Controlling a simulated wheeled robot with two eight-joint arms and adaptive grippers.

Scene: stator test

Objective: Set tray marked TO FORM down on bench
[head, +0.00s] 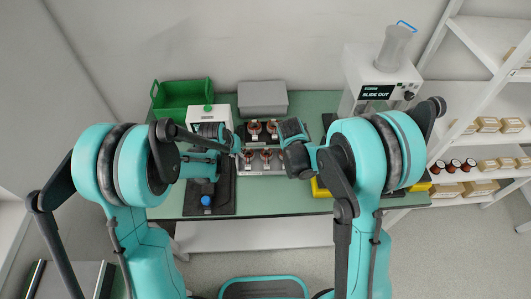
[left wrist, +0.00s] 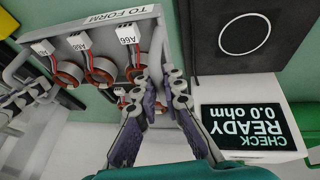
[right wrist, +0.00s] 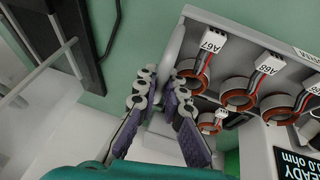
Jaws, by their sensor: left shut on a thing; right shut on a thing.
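The grey tray marked TO FORM (head: 262,174) is between my two grippers over the green bench. It holds several copper-ringed stators with white tags, A66 and A68 among them. Its label (left wrist: 113,17) shows in the left wrist view. My left gripper (head: 241,153) is shut on the tray's left end; its fingers also show in the left wrist view (left wrist: 160,83). My right gripper (head: 286,153) is shut on the right end, and its fingers show in the right wrist view (right wrist: 160,85). I cannot tell whether the tray's underside touches the bench.
A green bin (head: 183,98) and a grey box (head: 263,98) stand at the back. A tester (left wrist: 250,125) reads CHECK READY 0.0 ohm. A white machine (head: 380,75) reads SLIDE OUT at the back right. A blue-topped item (head: 207,201) is front left; the bench's front middle (head: 270,203) is clear.

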